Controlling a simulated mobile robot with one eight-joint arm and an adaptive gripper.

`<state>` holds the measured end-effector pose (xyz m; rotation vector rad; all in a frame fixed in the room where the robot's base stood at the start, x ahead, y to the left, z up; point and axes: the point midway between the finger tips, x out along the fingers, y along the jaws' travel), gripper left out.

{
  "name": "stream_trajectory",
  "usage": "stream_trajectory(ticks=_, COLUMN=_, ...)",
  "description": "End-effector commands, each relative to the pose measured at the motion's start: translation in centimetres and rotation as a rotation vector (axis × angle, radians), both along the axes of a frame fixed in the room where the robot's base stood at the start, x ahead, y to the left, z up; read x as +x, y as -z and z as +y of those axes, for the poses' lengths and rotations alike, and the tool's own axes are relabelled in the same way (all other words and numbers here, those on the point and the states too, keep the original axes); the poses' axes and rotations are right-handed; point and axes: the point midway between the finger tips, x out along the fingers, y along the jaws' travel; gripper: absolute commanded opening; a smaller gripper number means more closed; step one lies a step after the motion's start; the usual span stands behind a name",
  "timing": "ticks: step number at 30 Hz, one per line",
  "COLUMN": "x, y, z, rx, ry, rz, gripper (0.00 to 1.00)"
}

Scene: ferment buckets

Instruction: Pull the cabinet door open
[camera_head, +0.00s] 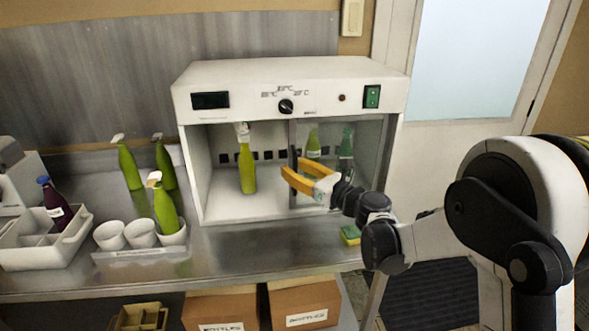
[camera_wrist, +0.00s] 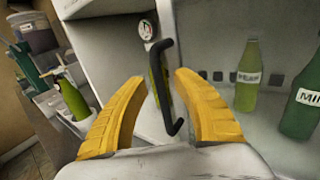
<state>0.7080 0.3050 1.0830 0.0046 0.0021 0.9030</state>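The white cabinet (camera_head: 290,82) stands on the steel counter, with a dial and a green switch on its front. A clear greyish door panel (camera_head: 372,150) covers the right part of its front; the left part looks uncovered. A black bar handle (camera_head: 293,163) stands near the panel's left edge, and it also shows in the wrist view (camera_wrist: 174,95). My gripper (camera_head: 287,172) is in front of the panel, its yellow fingers spread. In the wrist view the handle lies between the two fingers (camera_wrist: 160,105), with gaps visible on both sides.
A green bottle (camera_head: 247,168) stands in the cabinet's left part, and labelled bottles (camera_head: 346,145) show behind the panel. Green bottles, white cups (camera_head: 143,233) and a white tray (camera_head: 47,245) fill the counter's left. A sponge (camera_head: 350,235) lies at the front right edge.

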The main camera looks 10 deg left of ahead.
Motion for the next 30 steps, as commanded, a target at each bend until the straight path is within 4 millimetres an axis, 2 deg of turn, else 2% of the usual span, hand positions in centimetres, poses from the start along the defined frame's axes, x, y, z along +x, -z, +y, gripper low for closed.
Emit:
stream_trajectory(ticks=8, x=-0.3, y=0.0, z=-0.5, rx=0.0, ry=0.001, rz=0.0, gripper=0.33)
stream_trajectory(ticks=21, x=-5.7, y=0.0, z=-7.4, rx=0.0, ry=0.003, rz=0.0, gripper=0.33)
stream_trajectory(ticks=24, x=-6.6, y=0.0, z=-8.6, rx=0.0, ry=0.003, rz=0.0, gripper=0.33)
stream_trajectory(ticks=30, x=-7.4, y=0.0, z=-9.5, rx=0.0, ry=0.001, rz=0.0, gripper=0.33)
